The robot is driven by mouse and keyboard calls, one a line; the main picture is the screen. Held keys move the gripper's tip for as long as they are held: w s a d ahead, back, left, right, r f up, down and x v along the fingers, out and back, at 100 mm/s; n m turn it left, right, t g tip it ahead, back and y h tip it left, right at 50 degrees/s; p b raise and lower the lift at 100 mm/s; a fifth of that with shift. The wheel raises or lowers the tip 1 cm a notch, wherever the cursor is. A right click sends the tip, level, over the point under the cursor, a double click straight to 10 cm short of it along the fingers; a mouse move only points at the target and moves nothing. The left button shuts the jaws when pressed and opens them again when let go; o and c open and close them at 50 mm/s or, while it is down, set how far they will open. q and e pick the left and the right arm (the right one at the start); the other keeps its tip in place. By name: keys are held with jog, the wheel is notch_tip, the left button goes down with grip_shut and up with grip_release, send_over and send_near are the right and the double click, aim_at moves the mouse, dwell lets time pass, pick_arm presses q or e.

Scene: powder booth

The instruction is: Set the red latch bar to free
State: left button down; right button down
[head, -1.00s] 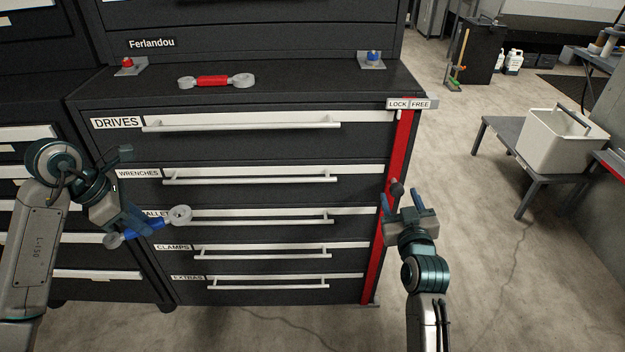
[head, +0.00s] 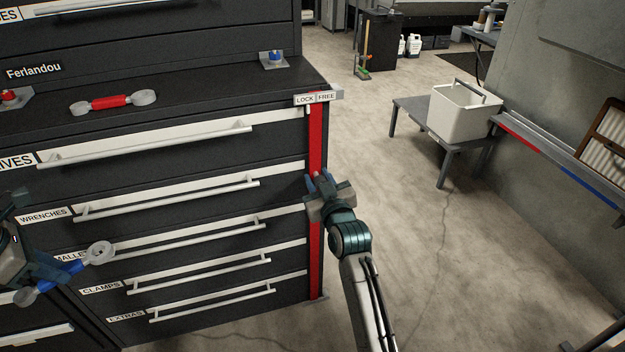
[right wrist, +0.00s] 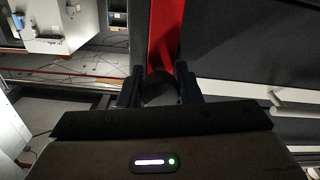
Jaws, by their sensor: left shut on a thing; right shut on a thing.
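The red latch bar (head: 316,150) runs upright along the right front edge of the dark cabinet. A LOCK/FREE label (head: 315,98) sits at its top; I cannot tell surely which word the bar stands at. My right gripper (head: 318,184) is at the bar's middle, shut on its dark knob, which the gripper hides in the head view. In the right wrist view the knob (right wrist: 158,88) shows between the fingers, with the red bar (right wrist: 165,35) behind. My left gripper (head: 48,272) is shut on a blue-handled, ring-ended tool (head: 98,254) before the lower drawers.
A similar red-handled tool (head: 110,102) lies on the cabinet top (head: 200,95), between a red-knobbed and a blue-knobbed bracket (head: 274,59). Drawers with long pale handles (head: 165,200) look shut. A white bin (head: 462,114) stands on a grey bench at right. The floor between is clear.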

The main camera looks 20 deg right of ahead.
pick_arm(q)
jog(key=shift+r+p, duration=0.3)
pick_arm(e)
jog(key=shift+d+r, duration=0.1)
jog(key=shift+d, duration=0.3)
pick_arm(q)
jog(key=shift+r+p, duration=0.5)
jog(key=shift+r, duration=0.05)
jog(key=shift+a, duration=0.1)
jog(key=shift+a+f, duration=0.1)
pick_arm(e)
jog(key=d, duration=0.3)
jog(key=shift+w, duration=0.1)
jog(key=c, duration=1.3)
grip_release()
pick_arm(q)
jog(key=shift+d, duration=0.3)
pick_arm(e)
jog(key=shift+o, duration=1.2)
jog(key=shift+d, duration=0.25)
pick_arm(q)
jog(key=shift+a, duration=0.1)
pick_arm(e)
jog(key=shift+a, duration=0.1)
